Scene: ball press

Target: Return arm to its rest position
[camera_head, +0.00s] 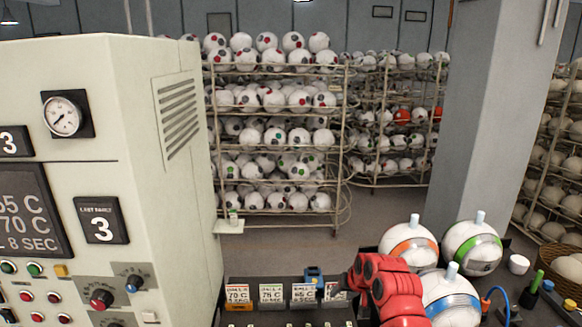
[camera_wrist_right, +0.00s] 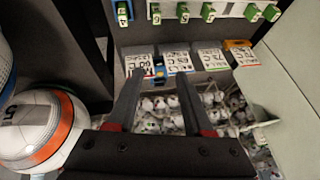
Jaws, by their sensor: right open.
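My right arm (camera_head: 385,288) is red and stands at the lower middle of the head view, left of the blue-striped ball. My right gripper (camera_wrist_right: 160,76) is open and empty in the wrist view, its two dark fingers apart over the row of label cards. The fingertips are hard to make out in the head view. My left gripper does not show.
The press cabinet (camera_head: 110,160) fills the left. White balls with orange (camera_head: 408,246), green (camera_head: 472,249) and blue (camera_head: 450,300) stripes sit close by on the right. Label cards (camera_head: 271,294) stand along the bench front. Ball racks (camera_head: 270,125) stand behind, across open floor.

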